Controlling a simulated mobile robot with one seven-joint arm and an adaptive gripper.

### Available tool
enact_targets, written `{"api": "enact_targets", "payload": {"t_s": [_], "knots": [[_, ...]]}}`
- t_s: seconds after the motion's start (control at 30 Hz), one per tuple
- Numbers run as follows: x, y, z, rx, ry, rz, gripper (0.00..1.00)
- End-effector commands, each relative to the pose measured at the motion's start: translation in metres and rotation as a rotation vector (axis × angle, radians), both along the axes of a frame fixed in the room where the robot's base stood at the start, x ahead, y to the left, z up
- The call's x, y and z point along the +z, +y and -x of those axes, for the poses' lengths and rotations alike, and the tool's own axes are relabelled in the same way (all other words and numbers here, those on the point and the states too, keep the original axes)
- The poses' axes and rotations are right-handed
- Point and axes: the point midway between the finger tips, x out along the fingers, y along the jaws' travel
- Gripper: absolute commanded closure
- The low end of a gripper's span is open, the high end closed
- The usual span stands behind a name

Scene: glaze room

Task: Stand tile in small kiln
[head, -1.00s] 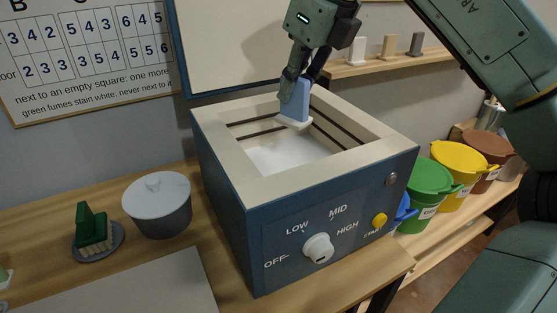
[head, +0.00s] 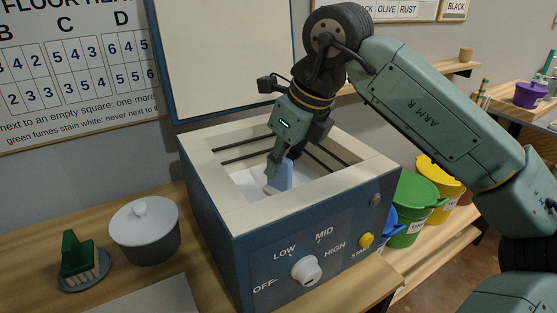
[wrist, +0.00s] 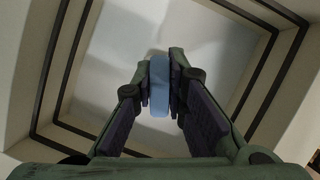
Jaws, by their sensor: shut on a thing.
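The small kiln (head: 318,230) is a blue box with a cream rim, its lid open and its white floor in view. My gripper (head: 278,168) reaches down into the kiln's opening. It is shut on a blue tile (head: 284,176), which is upright and low in the chamber. In the wrist view the tile (wrist: 159,88) sits between the two fingertips, above the pale kiln floor (wrist: 200,35). The tile's lower end is partly hidden by the rim and the gripper, so I cannot tell whether it touches the floor.
A lidded grey pot (head: 146,232) and a green brush on a dish (head: 82,262) stand left of the kiln. Green (head: 410,208) and yellow (head: 440,180) buckets stand on a shelf at right. The kiln's cream rim (head: 345,188) surrounds my gripper.

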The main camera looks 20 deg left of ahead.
Motion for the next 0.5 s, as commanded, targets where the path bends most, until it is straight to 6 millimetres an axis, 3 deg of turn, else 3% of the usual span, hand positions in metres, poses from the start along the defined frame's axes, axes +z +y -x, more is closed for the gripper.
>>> {"api": "enact_targets", "payload": {"t_s": [0.1, 0.13, 0.4, 0.5], "knots": [[-0.005, 0.0, -0.0001, 0.0, 0.0, 0.0, 1.0], [-0.0039, 0.0, -0.0001, 0.0, 0.0, 0.0, 0.86], [-0.0031, 0.0, 0.0, 0.0, 0.0, 0.0, 0.68], [-0.0031, 0.0, 0.0, 0.0, 0.0, 0.0, 0.67]]}}
